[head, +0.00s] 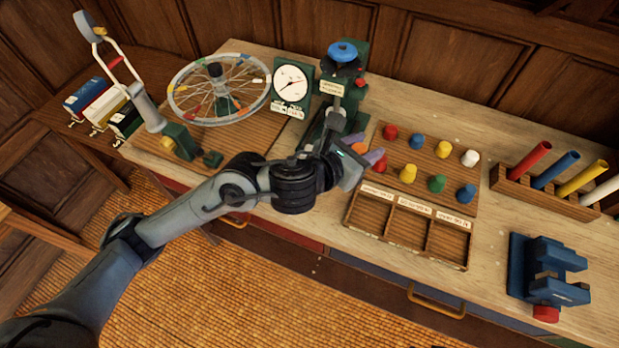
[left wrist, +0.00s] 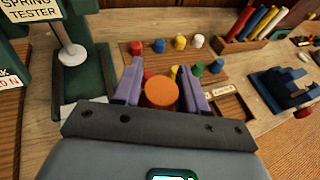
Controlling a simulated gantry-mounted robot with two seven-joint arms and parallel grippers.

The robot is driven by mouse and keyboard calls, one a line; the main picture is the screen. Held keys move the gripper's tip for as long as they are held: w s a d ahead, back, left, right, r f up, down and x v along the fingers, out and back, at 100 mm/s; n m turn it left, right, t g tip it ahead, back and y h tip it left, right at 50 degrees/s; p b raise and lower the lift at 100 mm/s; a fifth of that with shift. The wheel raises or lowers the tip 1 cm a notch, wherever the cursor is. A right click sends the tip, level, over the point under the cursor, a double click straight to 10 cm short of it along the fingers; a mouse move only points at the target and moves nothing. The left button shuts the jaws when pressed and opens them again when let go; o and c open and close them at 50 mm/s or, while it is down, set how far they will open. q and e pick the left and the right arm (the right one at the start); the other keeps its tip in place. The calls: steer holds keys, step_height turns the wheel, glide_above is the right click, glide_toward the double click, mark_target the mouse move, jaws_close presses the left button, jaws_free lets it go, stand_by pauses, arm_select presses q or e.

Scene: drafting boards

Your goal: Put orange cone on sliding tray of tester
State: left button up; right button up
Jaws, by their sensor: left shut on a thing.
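The orange cone (left wrist: 161,92) is between the two purple fingers of my left gripper (left wrist: 161,76), which is shut on it. In the head view the left gripper (head: 364,148) is over the bench beside the tester, and only a bit of the orange cone (head: 358,148) shows. The spring tester (head: 346,60) is green with a blue knob on top; its label (left wrist: 31,12) and green frame are at the upper left in the wrist view. Its low base is partly hidden by my arm, and I cannot make out the sliding tray clearly. My right gripper is not in view.
A board (head: 425,160) with several coloured cones lies right of the gripper, with a three-section tray (head: 468,250) in front. A dial gauge (head: 290,84) and spoked wheel (head: 219,90) stand left. A tube rack (head: 545,187) and blue vise (head: 540,270) are at right.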

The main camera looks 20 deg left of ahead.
arm_select(q)
step_height(320, 180, down, 2)
steer(key=shift+a+f+b, duration=0.1)
steer(key=shift+f+b, duration=0.1)
steer(key=shift+b, duration=0.2)
steer(key=w+a+f, duration=0.1)
steer(key=a+f, duration=0.1)
steer(key=a, duration=0.1)
steer(key=w+a+f+b, duration=0.1)
steer(key=w+a+f, duration=0.1)
steer(key=a, duration=0.2)
steer(key=w+a+f, duration=0.1)
steer(key=a+f, duration=0.2)
steer(key=shift+w+a, duration=0.2)
steer(key=shift+w, duration=0.1)
steer(key=shift+f+b, duration=0.65)
steer(key=shift+f, duration=1.35)
steer(key=shift+f, duration=0.2)
steer(key=o, duration=1)
steer(key=shift+r, duration=0.1)
steer(key=shift+o, duration=0.2)
